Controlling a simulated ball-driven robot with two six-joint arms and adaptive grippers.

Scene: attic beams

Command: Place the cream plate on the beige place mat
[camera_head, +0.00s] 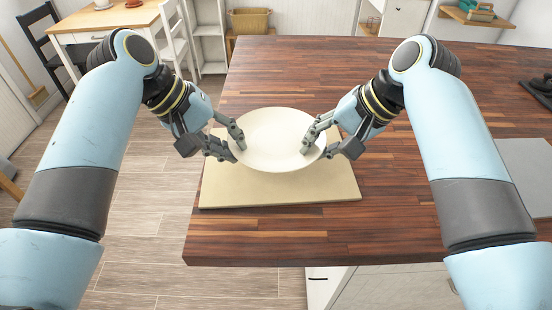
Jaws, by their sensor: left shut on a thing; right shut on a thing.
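The cream plate (277,140) is round and shallow, and it is over the back part of the beige place mat (282,190). I cannot tell whether its underside touches the mat. My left gripper (236,145) is shut on the plate's left rim. My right gripper (309,141) is shut on its right rim. The mat lies flat on the wooden table near the front left edge, and the plate hides much of its back part.
The dark striped wooden table (400,200) is clear behind the plate. A grey flat item (527,170) lies at the right edge, with dark objects (541,90) behind it. The table's left edge is close to the mat.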

